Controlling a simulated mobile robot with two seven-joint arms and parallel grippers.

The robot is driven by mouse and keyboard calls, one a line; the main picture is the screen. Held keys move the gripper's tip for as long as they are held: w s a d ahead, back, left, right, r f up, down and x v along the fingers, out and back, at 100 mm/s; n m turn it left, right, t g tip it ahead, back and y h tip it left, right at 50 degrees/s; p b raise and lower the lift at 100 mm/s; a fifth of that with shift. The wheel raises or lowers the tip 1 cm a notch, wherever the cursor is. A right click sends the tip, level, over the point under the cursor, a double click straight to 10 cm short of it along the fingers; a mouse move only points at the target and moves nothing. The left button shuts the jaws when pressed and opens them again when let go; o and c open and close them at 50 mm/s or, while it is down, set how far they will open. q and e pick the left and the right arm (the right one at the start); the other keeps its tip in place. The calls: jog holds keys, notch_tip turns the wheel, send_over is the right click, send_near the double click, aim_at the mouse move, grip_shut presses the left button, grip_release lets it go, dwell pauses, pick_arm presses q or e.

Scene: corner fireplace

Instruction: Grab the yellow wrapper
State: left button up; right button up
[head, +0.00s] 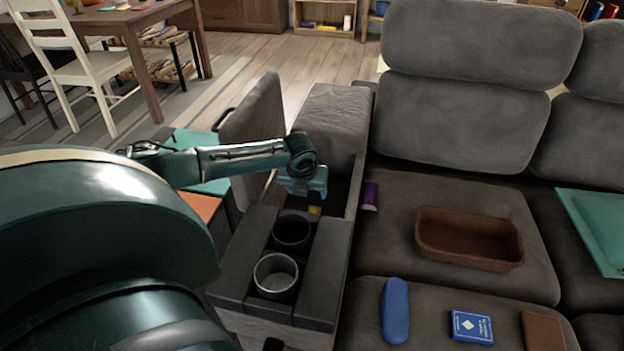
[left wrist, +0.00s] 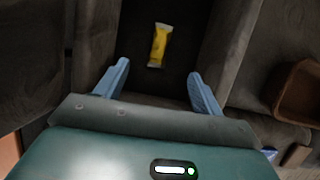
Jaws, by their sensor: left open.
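The yellow wrapper (left wrist: 159,45) lies on the dark floor of the open console compartment (left wrist: 182,20) in the sofa. In the left wrist view it sits ahead of my left gripper (left wrist: 158,85), roughly centred between the two blue fingers, which are apart and empty. In the head view only a small part of the wrapper (head: 314,210) shows below my left gripper (head: 305,192), which hangs over the compartment opening. The wrapper and the fingers look apart. My right gripper is not in view.
The raised console lid (head: 254,122) stands left of the compartment. Two cup holders (head: 276,274) sit in front of it. On the seat to the right are a purple item (head: 370,196), a brown tray (head: 470,254), a blue case (head: 396,310) and a card box (head: 471,326).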

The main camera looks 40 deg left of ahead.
pick_arm(q)
notch_tip(320, 180, down, 2)
jog(key=b, duration=0.4)
send_near(310, 208)
jog(key=d+f, duration=0.1)
jog(key=s+f, duration=0.1)
jog(key=shift+s+d+f, duration=0.1)
jog(key=shift+d+f, duration=0.2)
jog(key=shift+d, duration=0.1)
jog(key=shift+w+f+b, duration=0.2)
jog(key=shift+f+b, duration=0.1)
jog(key=shift+f, duration=0.15)
jog(key=b+x, duration=0.2)
jog(key=x, duration=0.1)
jog(key=shift+w+f, duration=0.1)
jog(key=shift+f, duration=0.3)
jog(key=shift+w+a+f+b, duration=0.15)
jog(key=shift+w+f+b, duration=0.15)
jog(key=shift+f, duration=0.2)
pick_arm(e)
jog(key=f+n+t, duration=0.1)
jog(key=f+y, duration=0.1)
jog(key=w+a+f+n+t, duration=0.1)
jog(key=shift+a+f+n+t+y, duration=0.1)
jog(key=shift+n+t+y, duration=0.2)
pick_arm(q)
jog(key=shift+c, duration=0.2)
jog(key=shift+s, duration=0.1)
jog(key=c, duration=1.1)
